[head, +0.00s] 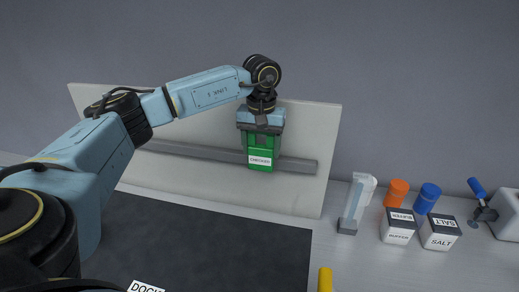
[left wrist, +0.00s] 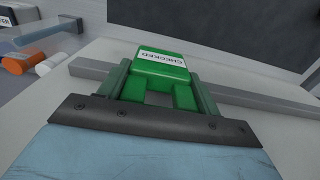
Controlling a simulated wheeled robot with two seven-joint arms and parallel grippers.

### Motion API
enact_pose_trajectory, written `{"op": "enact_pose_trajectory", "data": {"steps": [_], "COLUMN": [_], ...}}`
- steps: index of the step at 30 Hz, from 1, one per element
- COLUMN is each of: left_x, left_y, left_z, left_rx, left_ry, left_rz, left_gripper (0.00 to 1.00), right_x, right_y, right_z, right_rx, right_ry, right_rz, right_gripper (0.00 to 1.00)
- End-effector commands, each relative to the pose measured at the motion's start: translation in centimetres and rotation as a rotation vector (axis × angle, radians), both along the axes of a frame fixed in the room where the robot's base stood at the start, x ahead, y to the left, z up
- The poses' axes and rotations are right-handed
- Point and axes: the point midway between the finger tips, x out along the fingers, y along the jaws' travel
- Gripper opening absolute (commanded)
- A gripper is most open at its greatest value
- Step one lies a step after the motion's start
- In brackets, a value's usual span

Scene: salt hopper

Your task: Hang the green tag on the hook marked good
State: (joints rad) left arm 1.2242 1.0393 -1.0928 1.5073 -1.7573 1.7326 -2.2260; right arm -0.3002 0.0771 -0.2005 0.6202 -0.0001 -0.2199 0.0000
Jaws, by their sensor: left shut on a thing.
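The green tag (head: 261,155) has a white label reading CHECKED and is in front of the pale board (head: 200,187), over the grey rail (head: 215,153). My left gripper (head: 262,138) is shut on the tag's upper part, with its fingers pointing down. In the left wrist view the tag (left wrist: 163,72) sits between the two fingers of my left gripper (left wrist: 165,95). I cannot tell whether the tag touches the rail. No hook and no "good" marking can be made out. My right gripper is not in view.
Right of the board stand a clear holder (head: 354,205), orange (head: 397,192) and blue (head: 427,198) cylinders, and boxes labelled BUFFER (head: 398,232) and SALT (head: 439,236). A dark mat (head: 220,250) lies before the board. A yellow post (head: 325,279) rises at the bottom.

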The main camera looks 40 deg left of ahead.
Motion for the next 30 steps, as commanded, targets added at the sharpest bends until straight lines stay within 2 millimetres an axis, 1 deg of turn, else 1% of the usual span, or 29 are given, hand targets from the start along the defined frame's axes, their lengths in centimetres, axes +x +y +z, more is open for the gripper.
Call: {"op": "enact_pose_trajectory", "data": {"steps": [18,24,30], "left_x": [3.2,3.8,4.0], "left_y": [1.7,2.1,2.2], "left_z": [-0.5,-0.9,-1.1], "left_rx": [0.001,0.002,0.003], "left_ry": [-0.003,-0.008,-0.009], "left_rz": [0.001,0.001,0.000], "left_gripper": [0.40,0.40,0.40], "right_x": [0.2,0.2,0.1], "right_y": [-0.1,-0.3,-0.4], "right_z": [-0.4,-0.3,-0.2], "right_rx": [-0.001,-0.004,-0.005], "right_ry": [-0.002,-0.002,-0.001], "right_rz": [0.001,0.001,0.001], "right_gripper": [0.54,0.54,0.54]}}
